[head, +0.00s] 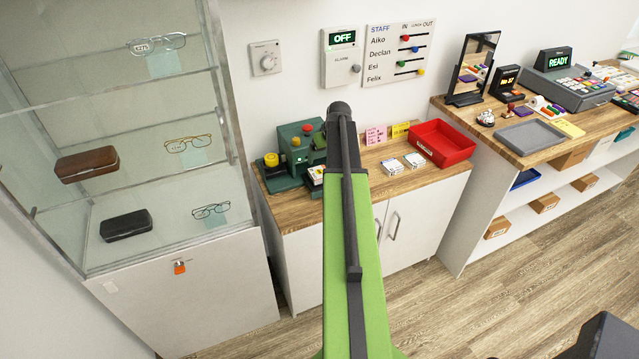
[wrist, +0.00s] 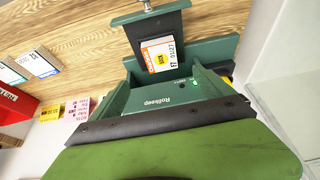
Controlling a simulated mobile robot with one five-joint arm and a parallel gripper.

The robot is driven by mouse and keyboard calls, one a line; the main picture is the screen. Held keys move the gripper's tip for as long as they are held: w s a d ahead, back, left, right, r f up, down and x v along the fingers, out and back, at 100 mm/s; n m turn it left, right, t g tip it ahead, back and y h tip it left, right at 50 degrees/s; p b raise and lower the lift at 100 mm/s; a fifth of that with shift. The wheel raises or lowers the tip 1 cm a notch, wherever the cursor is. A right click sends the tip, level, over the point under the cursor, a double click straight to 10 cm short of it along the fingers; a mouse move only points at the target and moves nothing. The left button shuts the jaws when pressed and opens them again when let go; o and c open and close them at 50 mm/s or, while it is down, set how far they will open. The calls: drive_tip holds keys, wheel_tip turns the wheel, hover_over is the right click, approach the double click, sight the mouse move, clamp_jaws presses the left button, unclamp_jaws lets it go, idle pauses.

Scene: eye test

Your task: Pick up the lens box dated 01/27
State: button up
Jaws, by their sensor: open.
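The lens box dated 01/27 (wrist: 160,55) is white with orange and yellow marks. In the wrist view it sits at the green Rollkeep device (wrist: 170,97), against a dark plate. In the head view a white box (head: 316,174) shows at the device (head: 290,165), partly behind my arm. Two other white lens boxes (head: 392,166) (head: 414,160) lie on the wooden counter; their dates are not readable. My gripper (wrist: 165,122) shows as a dark-edged olive-green part at the bottom of the wrist view, apart from the box and holding nothing visible. My arm hides it in the head view.
A red tray (head: 442,143) stands right of the loose boxes. Pink (head: 375,136) and yellow (head: 400,130) notes are behind them. A glass display case (head: 130,120) is at the left. The right-hand desk (head: 555,135) carries a grey tray and a register. Bare counter lies around the boxes.

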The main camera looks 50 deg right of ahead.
drive_tip(key=b, duration=0.4)
hover_over(320, 172)
drive_tip(key=s, duration=0.2)
drive_tip(key=f, duration=0.6)
drive_tip(key=shift+a, duration=0.2)
drive_tip(key=shift+r, duration=0.1)
drive_tip(key=b+x, duration=0.5)
drive_tip(key=shift+a+f, duration=0.3)
drive_tip(key=shift+a, duration=0.05)
drive_tip(key=shift+r, duration=0.2)
drive_tip(key=c, duration=1.6)
